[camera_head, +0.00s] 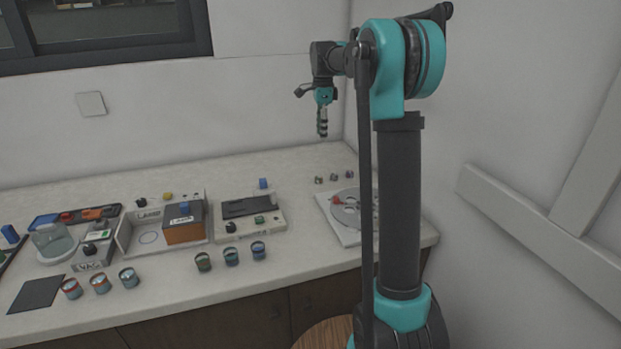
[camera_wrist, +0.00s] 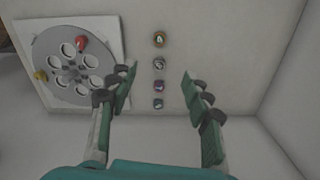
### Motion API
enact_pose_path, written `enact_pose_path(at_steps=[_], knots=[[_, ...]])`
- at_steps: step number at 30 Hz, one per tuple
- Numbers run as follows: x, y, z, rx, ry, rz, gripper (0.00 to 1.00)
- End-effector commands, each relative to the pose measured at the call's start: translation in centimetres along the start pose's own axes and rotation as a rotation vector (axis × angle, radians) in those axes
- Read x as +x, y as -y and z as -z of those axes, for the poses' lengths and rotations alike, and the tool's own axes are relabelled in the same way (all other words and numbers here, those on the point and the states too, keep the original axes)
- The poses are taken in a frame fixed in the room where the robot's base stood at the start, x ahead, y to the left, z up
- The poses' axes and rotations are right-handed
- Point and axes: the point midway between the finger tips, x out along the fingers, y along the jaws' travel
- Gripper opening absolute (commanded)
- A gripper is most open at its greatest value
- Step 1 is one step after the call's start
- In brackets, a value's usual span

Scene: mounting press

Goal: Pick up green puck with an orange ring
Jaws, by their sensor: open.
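In the wrist view, several small pucks lie in a column on the pale counter, seen between my fingers. The top one, an olive-green puck with an orange-gold tint (camera_wrist: 159,39), best fits the named puck; its ring is too small to make out clearly. In the head view a small puck (camera_head: 318,180) at the left end of the back row seems to be the same one. My gripper (camera_wrist: 159,82) is open and empty, its two green fingers apart. In the head view my gripper (camera_head: 322,128) hangs pointing down, high above the counter near the back wall.
Below the olive puck lie a whitish puck (camera_wrist: 159,63), a purple puck (camera_wrist: 158,86) and a grey-blue puck (camera_wrist: 158,103). A round grey disc with holes (camera_wrist: 50,82) lies beside them. A cream-coloured machine (camera_head: 270,228) and several small cups (camera_head: 203,262) stand further left.

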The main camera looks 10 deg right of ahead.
Motion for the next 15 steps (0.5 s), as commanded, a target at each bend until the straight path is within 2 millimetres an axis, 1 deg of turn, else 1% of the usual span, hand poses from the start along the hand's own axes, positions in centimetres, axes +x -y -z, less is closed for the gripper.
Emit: enact_pose_path(at_steps=[2,5,15], knots=[[0.7,0.1,0.0,0.008,0.000,-0.002,0.49],[2.3,0.1,0.0,0.008,0.000,-0.002,0.49],[9.0,0.0,-0.1,0.006,0.000,-0.001,0.49]])
